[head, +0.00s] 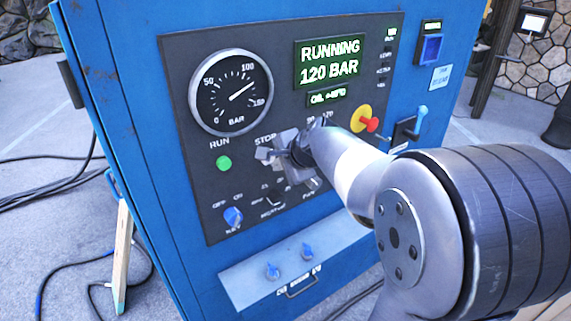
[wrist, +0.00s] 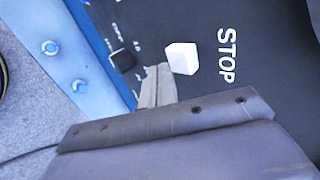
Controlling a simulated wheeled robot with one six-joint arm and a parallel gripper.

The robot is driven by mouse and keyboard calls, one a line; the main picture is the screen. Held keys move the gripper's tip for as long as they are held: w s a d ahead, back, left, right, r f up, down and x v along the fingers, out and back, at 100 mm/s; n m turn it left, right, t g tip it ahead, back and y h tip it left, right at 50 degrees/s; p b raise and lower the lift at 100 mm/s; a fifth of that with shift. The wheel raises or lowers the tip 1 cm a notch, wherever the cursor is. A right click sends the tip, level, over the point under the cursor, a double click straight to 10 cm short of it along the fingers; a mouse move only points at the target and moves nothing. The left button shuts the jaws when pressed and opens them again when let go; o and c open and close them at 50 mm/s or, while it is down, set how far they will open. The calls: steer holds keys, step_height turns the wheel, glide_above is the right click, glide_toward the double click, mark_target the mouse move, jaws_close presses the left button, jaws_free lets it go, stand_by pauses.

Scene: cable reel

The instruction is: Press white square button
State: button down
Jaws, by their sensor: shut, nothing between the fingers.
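The white square button (wrist: 181,58) is raised from the black panel beside the printed word STOP in the wrist view. In the head view my gripper (head: 272,160) is in front of the panel just below the STOP label, and I cannot clearly tell the button from it there. My gripper's fingers (wrist: 158,78) are shut together and empty. In the wrist view their tips are just left of the button and a little below it. I cannot tell whether they touch the panel.
The blue cabinet's black panel (head: 200,195) carries a gauge (head: 231,92), a green button (head: 224,163) under RUN, a blue key switch (head: 233,216) and a red-and-yellow control (head: 366,121). A display (head: 330,62) reads RUNNING 120 BAR. A dark knob (wrist: 122,60) is left of my fingers.

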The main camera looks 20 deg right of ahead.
steer(key=shift+w+a, duration=0.1)
steer(key=shift+w, duration=0.15)
steer(key=shift+w, duration=0.1)
